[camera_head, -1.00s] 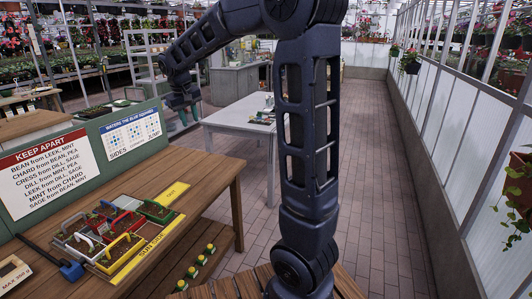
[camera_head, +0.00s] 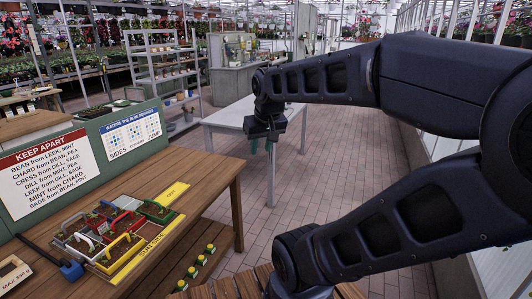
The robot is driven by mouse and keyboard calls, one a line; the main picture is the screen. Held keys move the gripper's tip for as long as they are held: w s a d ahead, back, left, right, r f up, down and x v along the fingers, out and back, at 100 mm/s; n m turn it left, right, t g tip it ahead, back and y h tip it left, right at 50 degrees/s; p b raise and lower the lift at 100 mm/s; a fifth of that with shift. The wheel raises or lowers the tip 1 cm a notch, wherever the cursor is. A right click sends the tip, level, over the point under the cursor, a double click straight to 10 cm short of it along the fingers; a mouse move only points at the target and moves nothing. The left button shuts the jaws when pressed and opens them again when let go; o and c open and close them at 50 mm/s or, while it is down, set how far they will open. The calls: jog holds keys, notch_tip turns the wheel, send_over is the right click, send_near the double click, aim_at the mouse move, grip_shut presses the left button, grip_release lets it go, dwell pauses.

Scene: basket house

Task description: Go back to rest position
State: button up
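My gripper (camera_head: 262,146) hangs at the end of my dark arm, pointing down in front of the white table (camera_head: 222,117). Its fingers look apart with nothing seen between them, but they are small in the picture. My arm folds across the right half of the view, with its elbow beyond the right edge. The gripper is well to the right of the wooden bench (camera_head: 205,164) and apart from it.
On the bench lies a tray (camera_head: 118,262) of several small planters with coloured handles. A "KEEP APART" sign (camera_head: 42,170) and a watering chart (camera_head: 131,134) stand behind it. Small green-and-yellow items (camera_head: 201,260) sit on the lower shelf. The brick aisle (camera_head: 345,150) is clear.

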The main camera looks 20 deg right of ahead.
jog(key=shift+s+d+f, duration=0.15)
jog(key=shift+s+f, duration=0.2)
jog(key=shift+s, duration=0.25)
jog(key=shift+s+d+f, duration=0.15)
jog(key=shift+s+f, duration=0.15)
jog(key=shift+s, duration=0.25)
